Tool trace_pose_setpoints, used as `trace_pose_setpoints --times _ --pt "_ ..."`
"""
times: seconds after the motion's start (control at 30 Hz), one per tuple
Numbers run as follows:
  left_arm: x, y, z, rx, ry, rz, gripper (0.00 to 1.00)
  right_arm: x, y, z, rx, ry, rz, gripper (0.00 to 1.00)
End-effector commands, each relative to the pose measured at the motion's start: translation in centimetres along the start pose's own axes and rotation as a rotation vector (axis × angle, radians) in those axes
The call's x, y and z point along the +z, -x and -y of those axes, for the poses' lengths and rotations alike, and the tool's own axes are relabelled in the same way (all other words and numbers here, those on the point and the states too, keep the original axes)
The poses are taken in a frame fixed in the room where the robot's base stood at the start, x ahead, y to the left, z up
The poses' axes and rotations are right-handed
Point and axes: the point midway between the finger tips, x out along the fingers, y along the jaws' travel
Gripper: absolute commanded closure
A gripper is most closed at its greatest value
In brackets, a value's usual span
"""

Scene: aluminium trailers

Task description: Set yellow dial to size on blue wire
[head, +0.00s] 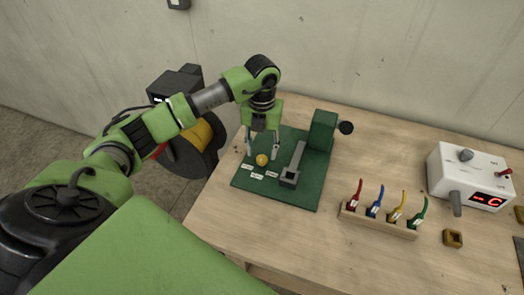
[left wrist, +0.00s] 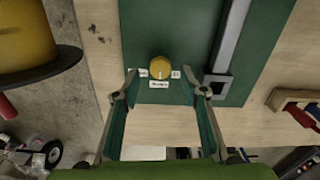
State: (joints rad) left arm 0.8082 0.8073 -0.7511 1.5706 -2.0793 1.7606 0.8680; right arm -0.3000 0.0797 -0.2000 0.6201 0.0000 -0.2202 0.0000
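The yellow dial (head: 262,160) sits on the green base plate (head: 305,200), with small white labels around it. It also shows in the left wrist view (left wrist: 160,68), with labels on both sides and below; their text is too small to read. My left gripper (head: 262,152) points down over the dial. Its two fingers are open, one on each side of the dial with gaps, and hold nothing. The blue wire (head: 375,203) stands in a wooden rack (head: 378,225) right of the plate, between a red and a yellow one. My right gripper is not in view.
A white box (head: 468,172) with a red display sits at the right. A small brass-coloured block (head: 452,238) lies near it. The front table is clear.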

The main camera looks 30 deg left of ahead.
Motion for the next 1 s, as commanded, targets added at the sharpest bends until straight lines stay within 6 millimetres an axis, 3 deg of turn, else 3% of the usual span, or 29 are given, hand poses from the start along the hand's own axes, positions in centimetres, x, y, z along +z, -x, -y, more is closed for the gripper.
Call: trace_pose_setpoints --times 0.2,0.57,0.7,1.0 --pt "0.0 -2.3 0.0 -0.001 0.000 -0.001 0.60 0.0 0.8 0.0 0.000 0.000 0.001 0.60" --pt "0.0 -2.9 0.0 -0.001 -0.001 0.000 0.60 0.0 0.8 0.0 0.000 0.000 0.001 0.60" --pt "0.0 -2.9 0.1 -0.001 -0.001 0.000 0.97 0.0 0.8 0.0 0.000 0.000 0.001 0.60" --pt "0.0 -2.9 0.0 -0.001 -0.013 0.001 0.99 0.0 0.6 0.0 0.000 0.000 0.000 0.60"
